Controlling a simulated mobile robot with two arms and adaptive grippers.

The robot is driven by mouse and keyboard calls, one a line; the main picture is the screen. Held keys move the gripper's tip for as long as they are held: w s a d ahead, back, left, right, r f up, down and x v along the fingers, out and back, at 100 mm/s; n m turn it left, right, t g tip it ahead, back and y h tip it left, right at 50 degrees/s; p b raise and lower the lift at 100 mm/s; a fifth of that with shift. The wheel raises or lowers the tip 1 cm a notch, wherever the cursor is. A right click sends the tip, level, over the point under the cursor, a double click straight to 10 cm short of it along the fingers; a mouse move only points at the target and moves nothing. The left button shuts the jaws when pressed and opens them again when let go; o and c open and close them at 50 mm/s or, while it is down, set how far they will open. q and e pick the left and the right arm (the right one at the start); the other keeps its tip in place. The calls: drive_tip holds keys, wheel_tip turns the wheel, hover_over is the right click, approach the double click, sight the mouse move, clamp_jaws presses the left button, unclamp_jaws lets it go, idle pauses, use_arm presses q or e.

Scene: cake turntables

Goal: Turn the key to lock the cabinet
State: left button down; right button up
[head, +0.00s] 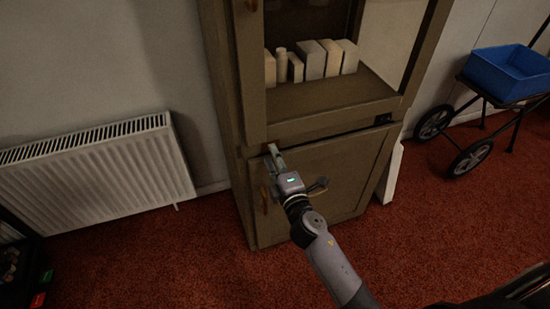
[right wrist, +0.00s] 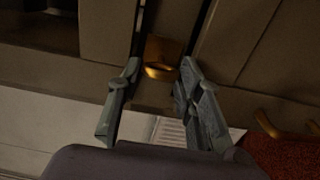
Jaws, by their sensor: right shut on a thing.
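The brown cabinet (head: 330,165) stands against the wall, with an upper part showing its shelf and a lower door below. My right gripper (head: 273,153) is at the cabinet's front left, near the ledge between the two parts. In the right wrist view a small brass piece, which looks like the key (right wrist: 160,58), sits between the fingertips of the right gripper (right wrist: 158,75). My left gripper is not in view.
Several pale boxes (head: 312,58) stand on the upper shelf. A white radiator (head: 95,165) is at left. A cart with a blue bin (head: 508,72) is at right. Red carpet (head: 440,220) is open in front.

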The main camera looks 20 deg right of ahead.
idle(0.4)
drive_tip(key=o, duration=1.2)
drive_tip(key=shift+c, duration=0.2)
drive_tip(key=s, duration=1.2)
drive_tip(key=shift+d, duration=0.2)
